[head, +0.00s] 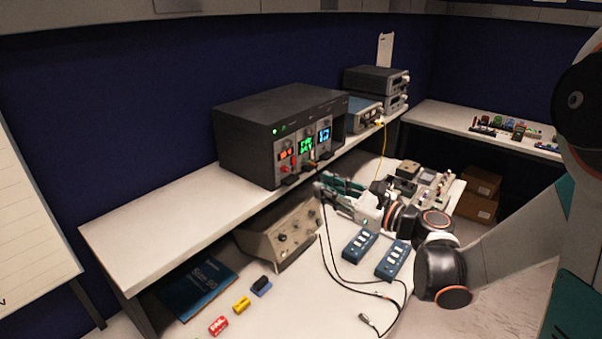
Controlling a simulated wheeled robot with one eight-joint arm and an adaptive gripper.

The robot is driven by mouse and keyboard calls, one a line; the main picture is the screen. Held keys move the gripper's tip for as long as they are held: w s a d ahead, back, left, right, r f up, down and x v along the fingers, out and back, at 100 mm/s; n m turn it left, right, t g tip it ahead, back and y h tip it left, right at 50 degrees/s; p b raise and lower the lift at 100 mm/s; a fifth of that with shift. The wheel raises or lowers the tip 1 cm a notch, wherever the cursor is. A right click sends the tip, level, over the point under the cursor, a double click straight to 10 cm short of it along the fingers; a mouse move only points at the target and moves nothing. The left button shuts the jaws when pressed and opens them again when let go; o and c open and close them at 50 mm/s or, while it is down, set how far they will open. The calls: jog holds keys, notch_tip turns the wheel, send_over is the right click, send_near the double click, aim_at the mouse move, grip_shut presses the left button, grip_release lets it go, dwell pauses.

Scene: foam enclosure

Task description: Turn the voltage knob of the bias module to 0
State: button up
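A large black instrument rack (262,118) stands on the raised white shelf. Its front holds side-by-side modules with a red display (286,153), a green display (307,144) and a blue display (324,135). Knobs and plugged leads under the displays are very small. I cannot tell which module is the bias module, nor read a knob's setting. My gripper (321,188) reaches in from the right and points left, just in front of the shelf edge, below and right of the modules. It appears apart from the rack. Its fingers are too small to tell open from shut.
A beige box with dials (283,232) sits under the shelf. Black cables (330,250) hang past the shelf edge near my gripper. Two blue boxes (360,245) (393,260) lie on the bench. Stacked instruments (376,80) stand right of the rack. The shelf's left part is clear.

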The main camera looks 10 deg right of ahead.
aim_at(288, 170)
jog(key=x, duration=1.1)
jog(key=shift+w+a+b, duration=0.15)
jog(key=shift+w+b, duration=0.05)
jog(key=shift+b, duration=0.1)
jog(key=shift+f, duration=0.1)
grip_shut()
